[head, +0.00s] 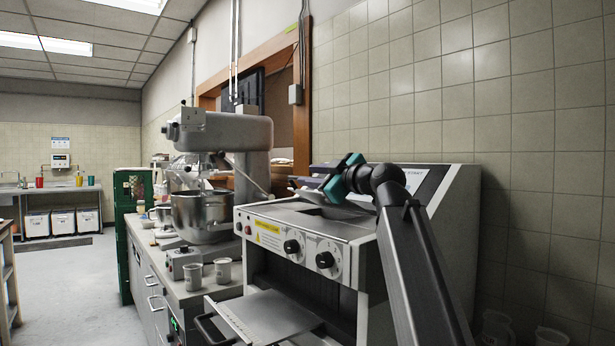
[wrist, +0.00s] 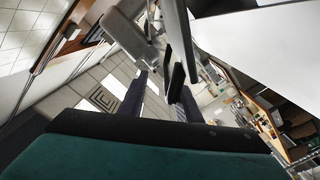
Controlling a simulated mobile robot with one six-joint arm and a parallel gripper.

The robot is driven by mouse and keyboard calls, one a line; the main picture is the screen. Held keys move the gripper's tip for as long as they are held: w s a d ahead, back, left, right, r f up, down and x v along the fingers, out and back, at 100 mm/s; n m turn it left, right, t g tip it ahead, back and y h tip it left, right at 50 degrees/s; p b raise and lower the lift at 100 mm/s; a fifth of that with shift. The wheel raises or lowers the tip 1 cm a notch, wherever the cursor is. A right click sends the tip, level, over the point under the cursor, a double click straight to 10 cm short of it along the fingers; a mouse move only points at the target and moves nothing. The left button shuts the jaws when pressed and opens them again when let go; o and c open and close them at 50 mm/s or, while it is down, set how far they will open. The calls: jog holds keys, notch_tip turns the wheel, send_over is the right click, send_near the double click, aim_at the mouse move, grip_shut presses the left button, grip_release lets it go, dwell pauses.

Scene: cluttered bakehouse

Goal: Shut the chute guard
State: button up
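The machine with the chute (head: 325,222) stands in the head view's lower middle, a grey-white housing with two black knobs. A grey flap (head: 304,182), which looks like the chute guard, stands raised at the back of the dark opening in its sloped top. My gripper (head: 330,184), teal and black, is just right of this flap. In the wrist view my gripper (wrist: 160,95) shows two dark fingers apart, with a gap between them. Grey metal parts (wrist: 125,30) are close beyond the fingertips. I cannot tell whether a finger touches them.
A planetary mixer with a steel bowl (head: 202,215) stands on the counter at left. Two small cups (head: 222,270) are near the counter's front. A metal tray (head: 268,316) juts from the machine's front. The tiled wall (head: 540,140) is close behind. Floor (head: 70,285) at left is clear.

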jog(key=v, duration=1.1)
jog(key=shift+s, duration=0.1)
